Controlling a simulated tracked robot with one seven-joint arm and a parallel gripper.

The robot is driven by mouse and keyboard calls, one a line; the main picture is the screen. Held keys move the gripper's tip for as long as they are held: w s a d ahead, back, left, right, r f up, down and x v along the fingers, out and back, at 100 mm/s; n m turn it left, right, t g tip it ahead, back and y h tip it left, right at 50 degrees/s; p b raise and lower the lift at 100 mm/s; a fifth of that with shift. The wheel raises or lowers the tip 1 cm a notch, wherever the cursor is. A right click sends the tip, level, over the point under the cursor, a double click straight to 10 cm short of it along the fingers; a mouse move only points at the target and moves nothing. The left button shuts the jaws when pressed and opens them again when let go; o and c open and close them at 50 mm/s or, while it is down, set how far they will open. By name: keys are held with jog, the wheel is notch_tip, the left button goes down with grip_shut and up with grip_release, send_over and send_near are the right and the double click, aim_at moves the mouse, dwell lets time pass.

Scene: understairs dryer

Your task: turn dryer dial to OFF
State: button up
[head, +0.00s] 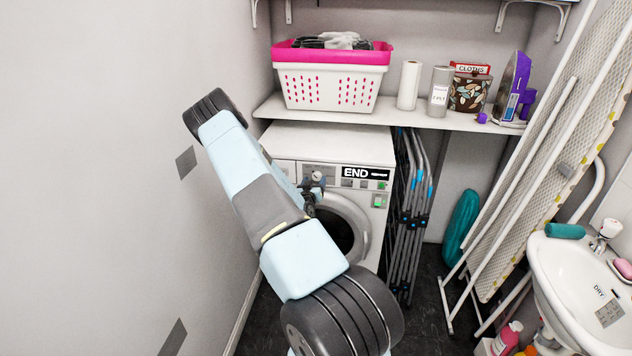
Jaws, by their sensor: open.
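The white dryer (350,145) stands under the shelf, its front facing me. Its control panel carries a black display (365,173) reading "END", with small buttons and a lit green one below. My gripper (313,187) is at the left-middle of the panel, just above the round door, small and dark in the view. It is open. The dial is mostly hidden behind or beside the gripper, and I cannot make out its pointer or whether the fingers touch it. My arm covers the lower left of the dryer front.
A folded airer (408,215) stands right of the dryer. An ironing board (545,165) leans at right by a sink (575,265). The left wall is close to my arm.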

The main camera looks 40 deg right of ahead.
jog(key=shift+x, duration=0.8)
jog(key=shift+a, duration=0.1)
jog(key=c, duration=1.1)
jog(key=shift+o, duration=0.2)
